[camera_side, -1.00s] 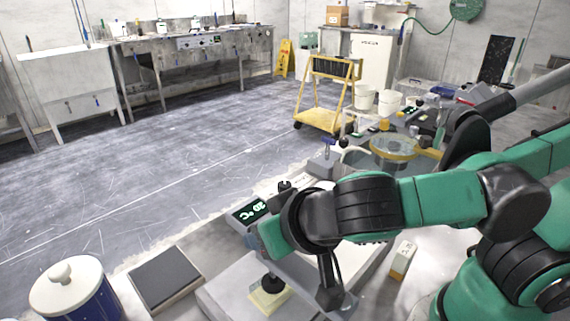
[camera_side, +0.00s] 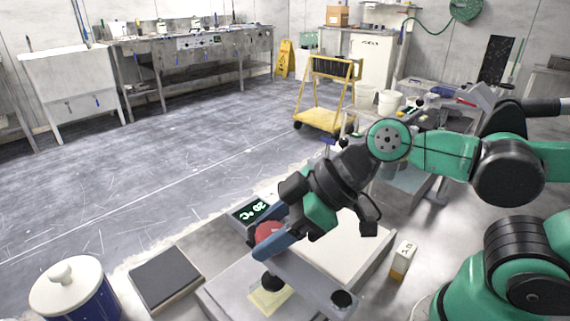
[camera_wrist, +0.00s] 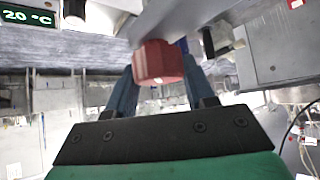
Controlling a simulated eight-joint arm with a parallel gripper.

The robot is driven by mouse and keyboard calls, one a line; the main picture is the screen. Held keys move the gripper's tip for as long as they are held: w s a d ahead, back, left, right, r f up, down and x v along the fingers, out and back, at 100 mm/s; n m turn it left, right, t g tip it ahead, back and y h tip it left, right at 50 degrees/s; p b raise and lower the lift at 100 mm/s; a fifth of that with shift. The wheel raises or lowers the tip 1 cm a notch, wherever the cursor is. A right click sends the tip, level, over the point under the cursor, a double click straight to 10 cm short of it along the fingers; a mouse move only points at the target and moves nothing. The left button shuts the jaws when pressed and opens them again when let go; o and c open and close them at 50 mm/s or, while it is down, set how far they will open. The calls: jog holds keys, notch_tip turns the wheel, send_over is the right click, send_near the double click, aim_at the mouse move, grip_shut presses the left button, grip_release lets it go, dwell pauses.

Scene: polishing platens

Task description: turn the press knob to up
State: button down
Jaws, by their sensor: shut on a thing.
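In the wrist view the red knob (camera_wrist: 158,62) lies between the fingertips of my gripper (camera_wrist: 158,85). My gripper (camera_side: 270,240) reaches in from the right, tilted, with its blue-grey fingers shut on the knob. The near finger hides part of the knob in the side view. Which way the knob is set cannot be read.
A display (camera_side: 251,212) reading 20 °C stands just behind the knob. A dark flat plate (camera_side: 165,278) and a blue jar with a white lid (camera_side: 73,293) are at the left. A small labelled box (camera_side: 402,262) stands to the right of the press.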

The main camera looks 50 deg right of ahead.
jog(key=n+g+y, duration=0.1)
jog(key=n, duration=0.1)
jog(key=n+g, duration=0.1)
jog(key=n, duration=0.1)
jog(key=shift+w+d+n+g+y, duration=0.1)
jog(key=shift+n+g+y, duration=0.2)
jog(key=shift+g+y, duration=0.1)
jog(key=n+g, duration=0.3)
jog(key=shift+n+y, duration=0.4)
jog(key=n+g, duration=0.3)
jog(key=n, duration=0.1)
jog(key=shift+f, duration=0.1)
jog(key=shift+n+g+h, duration=0.9)
jog(key=shift+n+g, duration=0.6)
jog(key=shift+n, duration=0.6)
jog(key=shift+c, duration=1.5)
grip_release()
